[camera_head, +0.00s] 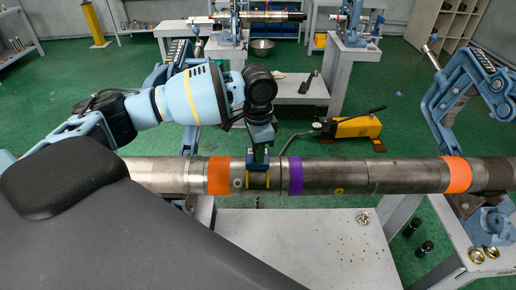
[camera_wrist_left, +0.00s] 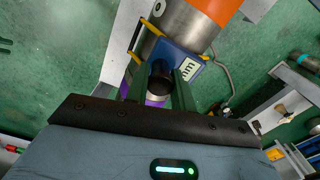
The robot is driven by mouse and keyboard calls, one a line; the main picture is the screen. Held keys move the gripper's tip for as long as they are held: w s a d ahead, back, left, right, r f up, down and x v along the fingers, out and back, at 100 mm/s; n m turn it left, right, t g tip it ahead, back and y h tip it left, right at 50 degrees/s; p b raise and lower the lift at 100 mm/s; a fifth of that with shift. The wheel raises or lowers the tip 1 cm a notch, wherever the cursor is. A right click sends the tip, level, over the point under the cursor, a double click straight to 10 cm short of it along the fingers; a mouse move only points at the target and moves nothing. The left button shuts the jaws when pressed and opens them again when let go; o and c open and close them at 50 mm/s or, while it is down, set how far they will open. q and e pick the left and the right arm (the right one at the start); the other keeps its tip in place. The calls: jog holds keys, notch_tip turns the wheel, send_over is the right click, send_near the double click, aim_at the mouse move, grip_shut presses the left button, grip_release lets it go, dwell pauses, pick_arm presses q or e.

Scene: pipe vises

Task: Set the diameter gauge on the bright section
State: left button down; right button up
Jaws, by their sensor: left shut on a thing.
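The diameter gauge (camera_head: 258,161) is a small blue body with yellow-edged jaws. It sits at the long metal pipe (camera_head: 335,176), over the bare shiny section (camera_head: 239,181) between an orange band and a purple band. Its yellow jaws show against the pipe's near side; I cannot tell whether they touch it. My left gripper (camera_head: 259,146) is above the pipe, shut on the gauge's dark grip. In the left wrist view the gauge (camera_wrist_left: 187,62) shows its "mm" label between the gripper (camera_wrist_left: 158,92) and the pipe (camera_wrist_left: 180,28). My right gripper is out of view.
An orange band (camera_head: 219,176) and a purple band (camera_head: 295,176) flank the gauge. A blue pipe vise (camera_head: 470,90) stands at right. A yellow pump (camera_head: 355,124) lies behind the pipe. A light bench top (camera_head: 300,245) with small scraps is below.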

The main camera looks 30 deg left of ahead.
pick_arm(q)
jog(key=c, duration=1.1)
grip_release()
jog(key=shift+f, duration=0.1)
jog(key=shift+r, duration=3.5)
